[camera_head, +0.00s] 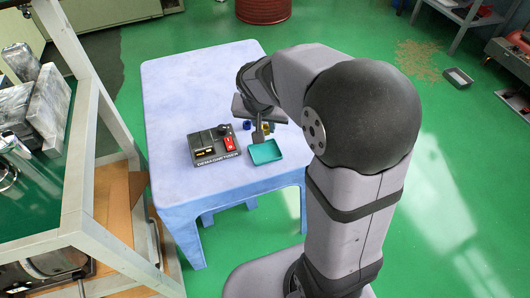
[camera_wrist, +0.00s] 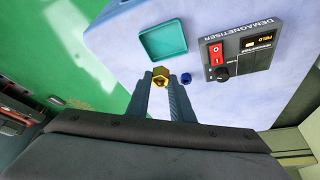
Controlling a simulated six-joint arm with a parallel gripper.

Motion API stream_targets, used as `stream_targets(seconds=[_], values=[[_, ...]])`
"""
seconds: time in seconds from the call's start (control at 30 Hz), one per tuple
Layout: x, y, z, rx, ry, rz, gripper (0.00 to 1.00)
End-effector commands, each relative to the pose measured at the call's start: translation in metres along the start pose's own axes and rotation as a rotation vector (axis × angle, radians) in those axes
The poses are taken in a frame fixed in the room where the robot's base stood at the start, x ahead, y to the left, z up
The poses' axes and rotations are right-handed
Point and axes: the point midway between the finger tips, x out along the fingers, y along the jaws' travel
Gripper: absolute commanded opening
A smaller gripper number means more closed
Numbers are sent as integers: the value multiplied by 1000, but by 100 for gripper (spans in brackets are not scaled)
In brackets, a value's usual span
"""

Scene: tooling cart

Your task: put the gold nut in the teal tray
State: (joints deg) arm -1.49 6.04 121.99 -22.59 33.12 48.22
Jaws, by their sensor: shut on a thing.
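The gold nut (camera_wrist: 161,77) is between the fingertips of my gripper (camera_wrist: 161,80) in the wrist view, and the gripper is shut on it. In the head view a bit of the gold nut (camera_head: 266,127) shows beside my gripper (camera_head: 259,132). The teal tray (camera_wrist: 163,41) lies on the table, just beyond the fingertips in the wrist view. It looks empty. In the head view the teal tray (camera_head: 265,153) is near the table's front right, just below my gripper in the picture. The height of the nut above the table is hard to tell.
A blue nut-like piece (camera_wrist: 186,78) sits right of my fingers; it also shows in the head view (camera_head: 247,125). A dark demagnetiser box (camera_head: 214,146) with a red switch stands left of the tray. The pale blue table (camera_head: 190,90) is clear towards the back.

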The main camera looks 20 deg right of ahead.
Motion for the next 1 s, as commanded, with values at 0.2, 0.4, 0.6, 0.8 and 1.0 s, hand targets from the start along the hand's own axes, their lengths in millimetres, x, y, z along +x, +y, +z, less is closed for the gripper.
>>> stream_targets(seconds=[0.2,0.4,0.6,0.8,1.0], values=[[9,-2,2,3,0,2,0],[38,-2,15,4,-1,3,0],[56,-2,22,4,2,1,0],[58,-2,23,5,2,1,0],[79,-2,33,3,-1,2,0]])
